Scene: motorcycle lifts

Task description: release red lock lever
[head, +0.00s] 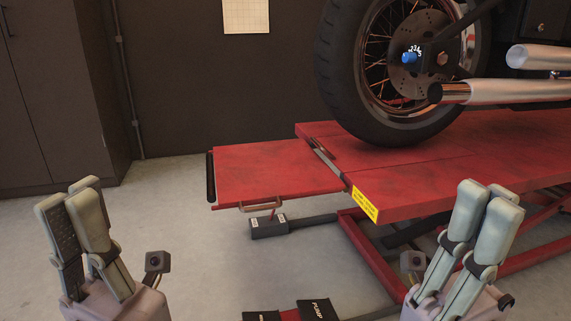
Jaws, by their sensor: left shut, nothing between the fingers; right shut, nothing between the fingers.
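A small dark box (270,229) with white labels sits on the floor under the lift's red ramp. A short thin reddish stem (273,213) rises from its top; I cannot tell for sure whether it is the red lock lever. A copper-coloured bar handle (260,205) is on the ramp edge just above, partly overlapping the stem's top. My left gripper (68,197) is at the lower left, fingers up, shut and empty, well apart from the box. My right gripper (489,193) is at the lower right, fingers up, shut and empty, in front of the lift.
The red lift table (440,150) carries a motorcycle wheel (350,80) and chrome exhaust pipes (500,92). A yellow label (365,203) marks its corner. Dark foot pedals, one reading PUMP (318,309), are at the bottom edge. Grey floor (190,240) is clear between my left gripper and the box.

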